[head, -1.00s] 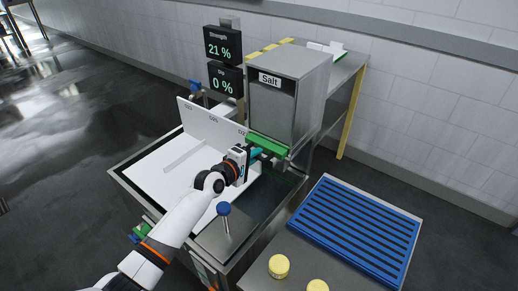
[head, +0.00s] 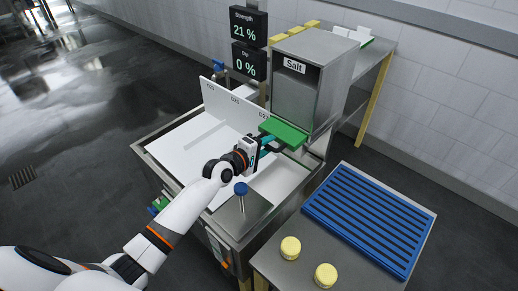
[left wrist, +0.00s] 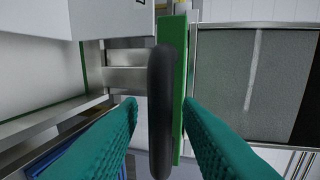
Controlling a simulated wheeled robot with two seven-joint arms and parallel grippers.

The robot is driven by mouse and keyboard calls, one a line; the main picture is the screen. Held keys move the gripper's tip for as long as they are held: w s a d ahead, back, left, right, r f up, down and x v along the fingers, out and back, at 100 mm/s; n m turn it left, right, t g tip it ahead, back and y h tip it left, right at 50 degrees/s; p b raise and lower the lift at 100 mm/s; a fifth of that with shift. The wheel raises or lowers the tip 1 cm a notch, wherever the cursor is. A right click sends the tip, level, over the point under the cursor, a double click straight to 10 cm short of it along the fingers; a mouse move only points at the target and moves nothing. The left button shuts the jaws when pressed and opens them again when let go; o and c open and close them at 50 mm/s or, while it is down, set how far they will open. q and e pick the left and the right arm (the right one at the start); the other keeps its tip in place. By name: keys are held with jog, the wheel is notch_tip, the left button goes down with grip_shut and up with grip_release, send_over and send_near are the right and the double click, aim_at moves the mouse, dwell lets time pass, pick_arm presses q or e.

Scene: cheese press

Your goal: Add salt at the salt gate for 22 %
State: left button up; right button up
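The grey salt box (head: 305,85), labelled "Salt", stands at the back. Its green salt gate (head: 284,131) sticks out at the bottom front; the gate also shows in the left wrist view (left wrist: 179,80). My left gripper (head: 266,143) is at the gate's dark handle. In the left wrist view, the black handle (left wrist: 161,110) stands between my teal fingers (left wrist: 160,108), with a narrow gap showing on each side. The strength display (head: 248,28) reads 21 %. The display below it (head: 248,62) reads 0 %. My right gripper is out of view.
A steel basin with a white plate (head: 205,135) lies under my left arm. A blue-topped knob (head: 240,188) stands at its front. A blue slatted rack (head: 365,220) and two yellow cylinders, one left (head: 290,248) and one right (head: 326,276), are on the right.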

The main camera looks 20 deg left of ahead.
pick_arm(q)
jog(key=b+v, duration=0.1)
jog(key=v, duration=1)
jog(key=shift+s, duration=0.4)
jog(key=shift+a+r, duration=0.1)
